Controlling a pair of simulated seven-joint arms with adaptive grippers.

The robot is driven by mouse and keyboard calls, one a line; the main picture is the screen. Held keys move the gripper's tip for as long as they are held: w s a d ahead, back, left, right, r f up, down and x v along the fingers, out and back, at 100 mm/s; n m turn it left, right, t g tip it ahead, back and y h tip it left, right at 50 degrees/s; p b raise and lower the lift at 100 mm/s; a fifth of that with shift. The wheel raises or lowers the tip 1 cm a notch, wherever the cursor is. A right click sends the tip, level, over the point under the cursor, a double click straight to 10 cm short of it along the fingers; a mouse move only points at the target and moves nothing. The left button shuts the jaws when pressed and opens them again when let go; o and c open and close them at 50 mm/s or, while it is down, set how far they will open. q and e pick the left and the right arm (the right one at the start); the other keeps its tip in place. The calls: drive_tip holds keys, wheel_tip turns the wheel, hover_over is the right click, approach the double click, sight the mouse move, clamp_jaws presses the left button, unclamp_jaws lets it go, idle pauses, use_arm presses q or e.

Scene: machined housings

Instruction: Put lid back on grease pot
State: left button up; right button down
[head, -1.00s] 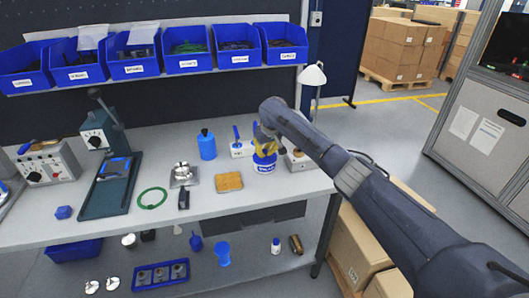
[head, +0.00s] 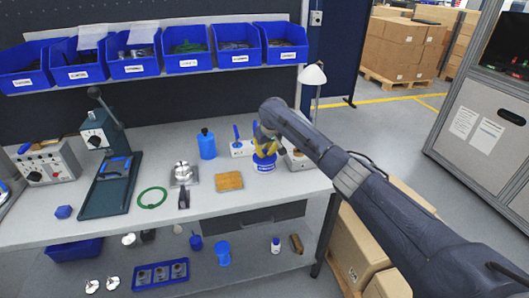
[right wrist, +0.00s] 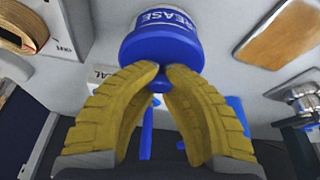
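The grease pot (head: 265,168) is blue with a white label and stands at the right end of the bench. Its lettering shows in the right wrist view (right wrist: 166,18). The blue lid (right wrist: 160,46), with a small knob, is against the pot's top; I see no clear gap between them. My right gripper (head: 265,152) is directly above the pot. In the right wrist view its yellow fingers (right wrist: 166,72) close in on both sides of the lid's knob, which is partly hidden by the fingertips. My left gripper is not in view.
A blue bottle (head: 207,144) and a white block with a blue handle (head: 241,148) stand left of the pot. A brown pad (head: 229,181) lies in front. A lamp (head: 313,76) rises behind to the right. The front bench strip is mostly clear.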

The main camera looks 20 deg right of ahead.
drive_tip(key=shift+f, duration=0.1)
drive_tip(key=c, duration=0.8)
unclamp_jaws()
drive_tip(key=shift+c, duration=0.2)
drive_tip(key=shift+r, duration=0.2)
drive_tip(key=shift+r, duration=3.35)
clamp_jaws()
drive_tip(key=shift+f, duration=2.6)
